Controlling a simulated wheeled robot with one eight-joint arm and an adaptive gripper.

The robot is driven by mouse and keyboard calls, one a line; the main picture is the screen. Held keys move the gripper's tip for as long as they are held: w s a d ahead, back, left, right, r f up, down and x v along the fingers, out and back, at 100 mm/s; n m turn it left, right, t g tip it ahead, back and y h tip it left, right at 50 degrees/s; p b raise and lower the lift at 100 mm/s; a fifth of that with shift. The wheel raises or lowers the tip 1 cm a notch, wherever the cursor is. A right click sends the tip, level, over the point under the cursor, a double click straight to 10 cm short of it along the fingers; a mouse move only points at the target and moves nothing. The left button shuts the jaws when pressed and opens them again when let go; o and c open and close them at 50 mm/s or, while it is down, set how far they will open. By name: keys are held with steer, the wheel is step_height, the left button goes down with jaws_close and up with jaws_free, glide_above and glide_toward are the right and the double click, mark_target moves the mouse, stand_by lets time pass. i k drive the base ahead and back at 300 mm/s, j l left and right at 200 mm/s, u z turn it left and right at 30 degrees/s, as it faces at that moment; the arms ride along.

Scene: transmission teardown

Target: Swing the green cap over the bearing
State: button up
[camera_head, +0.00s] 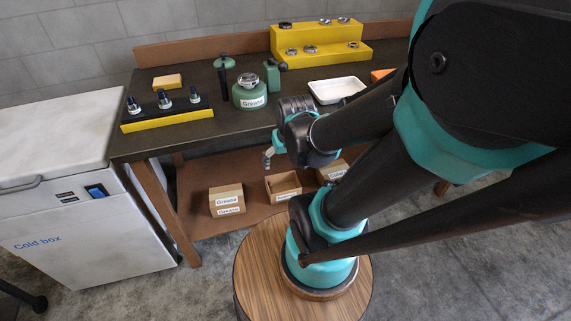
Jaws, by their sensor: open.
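The green cap (223,62) is at the back left of the workbench, at the top of a dark upright post or handle. My gripper (268,158) is in front of the bench's front edge, below and right of the pot. It is open, points down and left, and touches neither the cap nor the pot. Part of it is hidden by my wrist.
A green canister (271,76) stands right of the pot. A yellow-black rack (167,112) and yellow block (167,82) are left. A yellow stepped stand (320,42) and white tray (336,90) are right. Cardboard boxes (227,199) sit on the lower shelf; a cold box (75,205) stands left.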

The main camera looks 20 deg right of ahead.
mark_target(224, 63)
steer(key=i+j+u, duration=0.1)
steer(key=u, duration=0.25)
steer(key=i+j+u, duration=0.15)
steer(key=u, duration=0.2)
steer(key=i+j+u, duration=0.15)
steer(key=u, duration=0.2)
steer(key=i, duration=0.1)
